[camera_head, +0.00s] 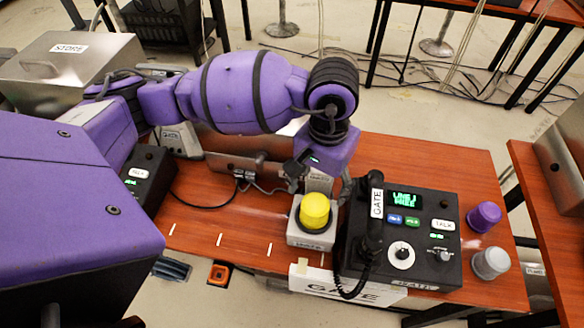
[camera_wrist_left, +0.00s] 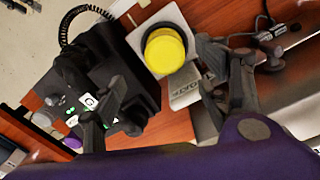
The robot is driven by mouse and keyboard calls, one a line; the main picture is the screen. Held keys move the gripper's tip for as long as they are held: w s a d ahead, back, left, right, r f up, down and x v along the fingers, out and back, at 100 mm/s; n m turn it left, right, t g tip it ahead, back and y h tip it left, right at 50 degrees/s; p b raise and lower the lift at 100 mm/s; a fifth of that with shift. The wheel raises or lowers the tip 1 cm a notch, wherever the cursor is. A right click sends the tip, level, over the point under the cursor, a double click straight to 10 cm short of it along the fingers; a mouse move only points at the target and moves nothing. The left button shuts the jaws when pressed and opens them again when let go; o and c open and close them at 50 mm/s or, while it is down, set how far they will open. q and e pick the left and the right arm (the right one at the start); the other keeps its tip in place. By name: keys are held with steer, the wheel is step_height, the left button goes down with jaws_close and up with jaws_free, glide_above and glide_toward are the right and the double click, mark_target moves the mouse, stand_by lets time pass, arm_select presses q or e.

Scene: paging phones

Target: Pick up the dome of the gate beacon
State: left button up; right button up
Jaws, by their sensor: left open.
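The gate beacon is a grey base (camera_head: 312,237) with a yellow dome (camera_head: 315,211) on top, standing near the front edge of the wooden table. In the left wrist view the yellow dome (camera_wrist_left: 165,50) sits in a dark ring on the grey base (camera_wrist_left: 178,18). My left gripper (camera_head: 322,186) is above and just behind the dome, partly hidden by its own wrist. In the left wrist view its two fingers (camera_wrist_left: 155,100) are spread wide, with nothing between them, and the dome lies beyond the gap. My right gripper is not in view.
A black GATE phone console (camera_head: 425,232) with a handset (camera_head: 372,235) and coiled cord stands close right of the beacon. A purple cup-shaped piece (camera_head: 484,217) and a grey one (camera_head: 490,263) stand at the right. The table (camera_head: 215,215) left of the beacon is mostly clear.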

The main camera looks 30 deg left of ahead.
mark_target(317, 204)
arm_select(q)
steer(key=f, duration=0.6)
steer(key=shift+w+a+f+p, duration=0.1)
steer(key=shift+w+a+p, duration=0.1)
steer(key=shift+p, duration=0.15)
steer(key=shift+s+f+p, duration=0.1)
steer(key=shift+f+p, duration=0.3)
steer(key=shift+f, duration=2.25)
steer(key=shift+d, duration=0.1)
steer(key=c, duration=1.2)
steer(key=shift+r, duration=0.15)
